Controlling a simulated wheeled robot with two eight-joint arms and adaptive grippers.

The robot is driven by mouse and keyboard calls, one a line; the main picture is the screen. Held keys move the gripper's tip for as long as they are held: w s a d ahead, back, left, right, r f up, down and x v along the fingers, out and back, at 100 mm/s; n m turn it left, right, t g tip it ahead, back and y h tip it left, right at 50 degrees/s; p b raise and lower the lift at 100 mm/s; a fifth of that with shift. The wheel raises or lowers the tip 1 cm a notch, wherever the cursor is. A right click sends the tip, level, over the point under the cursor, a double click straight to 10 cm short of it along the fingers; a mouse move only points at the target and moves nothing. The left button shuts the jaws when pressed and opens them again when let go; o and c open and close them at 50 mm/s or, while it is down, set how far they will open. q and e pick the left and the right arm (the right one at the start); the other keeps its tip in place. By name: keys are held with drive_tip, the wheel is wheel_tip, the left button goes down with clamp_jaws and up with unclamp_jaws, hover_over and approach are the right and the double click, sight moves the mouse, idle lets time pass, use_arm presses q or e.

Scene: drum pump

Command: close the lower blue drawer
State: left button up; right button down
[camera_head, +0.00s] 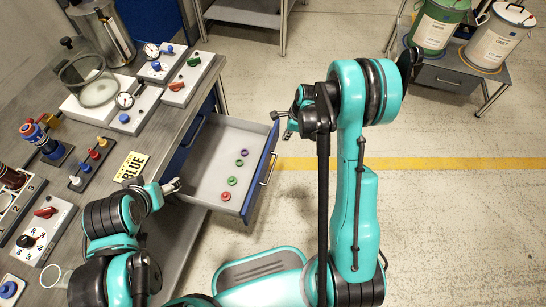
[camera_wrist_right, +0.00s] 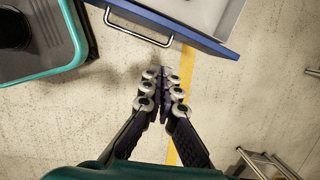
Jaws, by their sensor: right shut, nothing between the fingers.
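The blue drawer (camera_head: 262,168) stands pulled out from the workbench. Its pale inside (camera_head: 208,165) holds several small green, purple and red pieces. In the right wrist view its blue front (camera_wrist_right: 205,38) and metal handle (camera_wrist_right: 138,28) are at the top. My right gripper (camera_head: 284,122) is outside the drawer, near the far corner of its front. In the wrist view the right gripper (camera_wrist_right: 161,76) is shut and empty, with a visible gap to the front and handle. My left gripper (camera_head: 174,186) is by the bench edge, near the drawer's near side; its jaw state is unclear.
The workbench (camera_head: 140,150) carries a glass vessel (camera_head: 90,85), switch boxes and a yellow BLUE sign (camera_head: 131,166). A green drum (camera_head: 436,25) and a white drum (camera_head: 497,37) stand on a cart at the back right. The floor right of the drawer is clear.

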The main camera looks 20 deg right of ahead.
drive_tip(key=a+f+b, duration=0.1)
drive_tip(key=f+b, duration=0.1)
drive_tip(key=f, duration=0.3)
drive_tip(key=w+a+f+m+b, duration=0.1)
drive_tip(key=f, duration=0.3)
drive_tip(key=w+a+f+m+b, duration=0.1)
drive_tip(key=a+f+b, duration=0.1)
drive_tip(key=f, duration=0.3)
drive_tip(key=shift+w+f+b, duration=0.25)
drive_tip(key=shift+f+b, duration=0.05)
drive_tip(key=shift+f, duration=0.05)
drive_tip(key=shift+w+a+r, duration=0.15)
drive_tip(key=shift+w+a, duration=0.2)
drive_tip(key=shift+a, duration=0.05)
drive_tip(key=w+a, duration=0.6)
drive_tip(key=a, duration=0.3)
drive_tip(key=w+a, duration=0.7)
drive_tip(key=a, duration=0.3)
drive_tip(key=shift+a, duration=0.3)
drive_tip(key=shift+w, duration=0.1)
